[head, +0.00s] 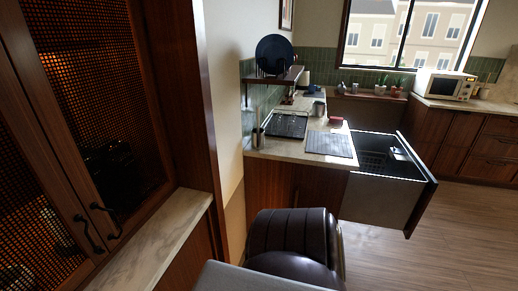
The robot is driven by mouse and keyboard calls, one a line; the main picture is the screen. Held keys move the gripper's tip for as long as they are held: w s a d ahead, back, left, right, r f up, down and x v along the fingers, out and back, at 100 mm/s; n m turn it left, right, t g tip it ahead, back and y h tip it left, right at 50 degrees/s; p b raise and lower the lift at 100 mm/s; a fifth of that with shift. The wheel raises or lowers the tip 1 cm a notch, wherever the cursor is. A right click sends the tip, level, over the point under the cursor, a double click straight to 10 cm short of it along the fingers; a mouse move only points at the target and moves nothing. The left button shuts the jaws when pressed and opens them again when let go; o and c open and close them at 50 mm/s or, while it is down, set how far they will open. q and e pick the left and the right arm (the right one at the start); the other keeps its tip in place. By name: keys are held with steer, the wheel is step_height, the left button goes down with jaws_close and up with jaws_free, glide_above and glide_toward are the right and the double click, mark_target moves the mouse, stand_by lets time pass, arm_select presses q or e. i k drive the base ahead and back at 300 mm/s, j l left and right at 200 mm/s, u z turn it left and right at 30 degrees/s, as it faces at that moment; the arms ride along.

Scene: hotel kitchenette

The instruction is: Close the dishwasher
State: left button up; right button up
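The dishwasher (381,203) stands open at the right end of the counter run, some way ahead of me. It looks like a pulled-out drawer with a pale side wall. Its dark front panel (421,196) stands out to the right, over the floor. A rack or basket (374,161) shows inside, partly in shadow; I cannot tell what it holds. Neither of my grippers is in view.
A dark padded chair (290,238) stands between me and the counter (290,150). Wooden cabinets (85,130) with mesh doors stand close on the left. A microwave (445,85) sits on the far counter. The wooden floor (460,240) at right is clear.

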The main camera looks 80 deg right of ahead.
mark_target(397, 199)
steer(key=k+l+z, duration=0.4)
steer(key=l, duration=0.15)
steer(key=k+l+z, duration=0.3)
steer(key=l+z, duration=0.15)
steer(key=l, duration=0.2)
steer(key=k+l+z, duration=0.2)
steer(key=l+z, duration=0.2)
steer(key=l, duration=0.35)
steer(key=k+l+z, duration=0.1)
steer(key=l+z, duration=0.35)
steer(key=l, duration=0.35)
steer(key=l+z, duration=0.4)
steer(key=l, duration=0.35)
steer(key=i+l+z, duration=0.2)
steer(key=l+z, duration=0.2)
steer(key=l, duration=0.4)
